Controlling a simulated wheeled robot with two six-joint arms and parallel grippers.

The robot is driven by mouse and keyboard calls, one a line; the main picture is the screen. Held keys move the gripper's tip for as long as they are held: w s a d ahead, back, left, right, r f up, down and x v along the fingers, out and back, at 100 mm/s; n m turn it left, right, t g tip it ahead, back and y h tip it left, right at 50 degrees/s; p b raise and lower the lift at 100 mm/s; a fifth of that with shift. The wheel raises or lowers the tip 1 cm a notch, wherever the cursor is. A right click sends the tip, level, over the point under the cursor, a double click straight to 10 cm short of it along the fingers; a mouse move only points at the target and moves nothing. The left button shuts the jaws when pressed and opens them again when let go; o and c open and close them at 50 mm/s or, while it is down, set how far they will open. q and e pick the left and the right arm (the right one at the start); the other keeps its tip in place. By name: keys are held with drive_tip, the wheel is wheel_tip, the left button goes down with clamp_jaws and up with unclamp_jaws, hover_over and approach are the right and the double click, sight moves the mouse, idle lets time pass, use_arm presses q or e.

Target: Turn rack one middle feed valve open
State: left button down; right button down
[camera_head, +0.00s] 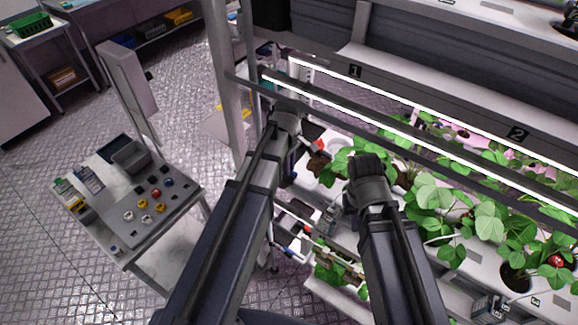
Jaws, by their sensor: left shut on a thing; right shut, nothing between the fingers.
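My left gripper (316,150) is at the left end of rack one, beside the middle shelf. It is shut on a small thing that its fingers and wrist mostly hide. A small red part (311,133) shows close by; I cannot tell whether it belongs to the middle feed valve. No valve handle or its angle can be made out. My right gripper (329,217) is low in front of the rack, below its dark wrist. It is shut and empty, and small in the picture.
A white upright post (226,80) stands near my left arm. A cart (180,205) with knobs and bins is at left. The patterned floor (60,255) is clear around it.

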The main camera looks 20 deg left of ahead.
idle(0.3)
use_arm(q)
drive_tip(key=c, duration=0.8)
unclamp_jaws()
drive_tip(key=shift+c, duration=0.2)
wheel_tip(320, 180, up, 8)
drive_tip(key=p, duration=0.8)
drive_tip(key=shift+s+f, duration=0.15)
drive_tip(key=shift+f, duration=0.05)
